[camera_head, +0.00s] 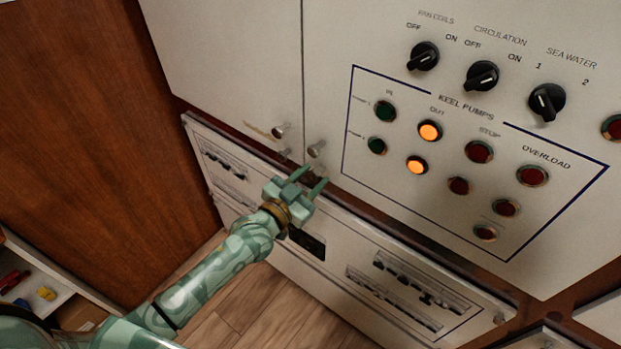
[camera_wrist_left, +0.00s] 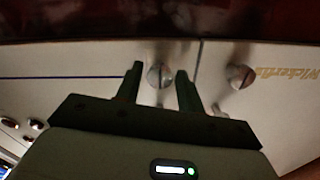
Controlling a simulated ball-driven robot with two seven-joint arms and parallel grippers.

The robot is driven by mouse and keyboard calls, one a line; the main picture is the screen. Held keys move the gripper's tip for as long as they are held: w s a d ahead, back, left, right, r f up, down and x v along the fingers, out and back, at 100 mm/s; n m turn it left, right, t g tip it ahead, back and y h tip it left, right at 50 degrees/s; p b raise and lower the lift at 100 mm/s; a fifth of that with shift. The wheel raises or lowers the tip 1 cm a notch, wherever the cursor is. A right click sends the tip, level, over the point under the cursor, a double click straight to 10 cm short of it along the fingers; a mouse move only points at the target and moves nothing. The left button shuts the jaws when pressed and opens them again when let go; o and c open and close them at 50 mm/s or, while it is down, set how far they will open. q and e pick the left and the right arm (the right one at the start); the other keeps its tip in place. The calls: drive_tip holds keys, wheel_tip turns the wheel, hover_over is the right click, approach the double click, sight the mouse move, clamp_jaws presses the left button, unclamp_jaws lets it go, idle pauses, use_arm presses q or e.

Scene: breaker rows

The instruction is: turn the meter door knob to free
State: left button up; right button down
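Two silver slotted knobs sit at the lower corners of two neighbouring white doors. The right one (camera_head: 317,149) is on the door with the keel pump lamps; the left one (camera_head: 280,130) is across the seam. No label shows which is the meter door knob. My left gripper (camera_head: 312,177) is open and empty, just below the right knob in the head view. In the left wrist view that knob (camera_wrist_left: 160,76) shows between the two spread fingers, apart from both; the other knob (camera_wrist_left: 239,76) is outside them. My right gripper is not in view.
Black rotary switches (camera_head: 482,76) and lit orange lamps (camera_head: 430,131) are on the right door. A lower white panel (camera_head: 350,245) with dark slots lies below. A brown wooden wall (camera_head: 90,140) is at left, with a shelf of small items at lower left.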

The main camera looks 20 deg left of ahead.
use_arm(q)
drive_tip(key=c, duration=0.6)
drive_tip(key=shift+n, duration=0.3)
drive_tip(key=n+p, duration=0.2)
drive_tip(key=shift+r+n, duration=0.1)
drive_tip(key=shift+n, duration=0.2)
drive_tip(key=n+p, duration=0.1)
drive_tip(key=n, duration=0.3)
drive_tip(key=shift+n, duration=0.3)
drive_tip(key=n+p, duration=0.1)
drive_tip(key=n, duration=0.9)
